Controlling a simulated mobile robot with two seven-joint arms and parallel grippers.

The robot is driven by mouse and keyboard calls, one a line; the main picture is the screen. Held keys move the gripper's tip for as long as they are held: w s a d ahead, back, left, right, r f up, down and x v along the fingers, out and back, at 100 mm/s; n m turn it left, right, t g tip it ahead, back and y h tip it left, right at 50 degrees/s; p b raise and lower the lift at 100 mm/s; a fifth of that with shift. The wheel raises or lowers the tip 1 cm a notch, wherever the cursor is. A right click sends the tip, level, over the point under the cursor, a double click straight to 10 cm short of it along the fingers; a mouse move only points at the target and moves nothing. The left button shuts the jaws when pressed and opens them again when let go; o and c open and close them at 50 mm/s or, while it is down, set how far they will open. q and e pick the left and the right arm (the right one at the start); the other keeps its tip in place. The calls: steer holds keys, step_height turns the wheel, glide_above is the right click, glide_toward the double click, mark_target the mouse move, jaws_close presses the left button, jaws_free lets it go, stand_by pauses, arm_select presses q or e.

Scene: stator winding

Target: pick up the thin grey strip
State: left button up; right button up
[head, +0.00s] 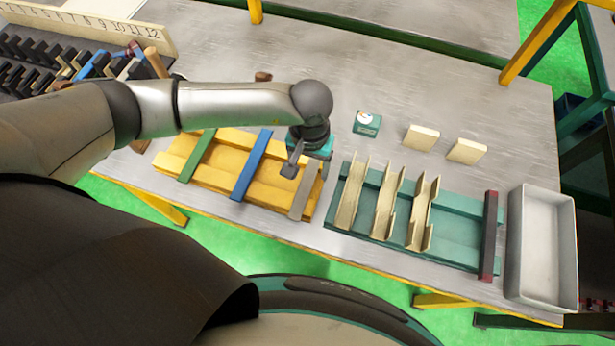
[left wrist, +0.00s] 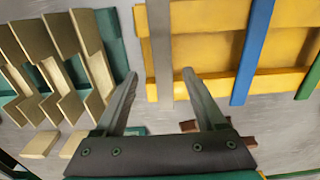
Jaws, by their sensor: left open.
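The thin grey strip (head: 306,193) lies across the right end of the yellow tray (head: 220,192). In the left wrist view the strip (left wrist: 160,50) runs lengthwise beside a blue strip (left wrist: 253,50), and its lower end reaches between my fingertips in the picture. My left gripper (head: 291,167) is above the tray's right part, just left of and behind the grey strip. In the left wrist view the gripper (left wrist: 160,74) is open with nothing held. I cannot tell its exact height above the strip. My right gripper is in neither view.
A blue strip (head: 251,166) and a green strip (head: 197,156) lie on the same tray. To the right, a green tray (head: 455,245) holds several cream channels and a dark red bar (head: 489,235). A white bin (head: 541,240) stands at the right. Two cream blocks lie behind.

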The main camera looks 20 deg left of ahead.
mark_target(307, 180)
arm_select(q)
steer(key=shift+a+f, duration=0.15)
steer(key=shift+f, duration=1.95)
steer(key=shift+c, duration=0.3)
jaws_close()
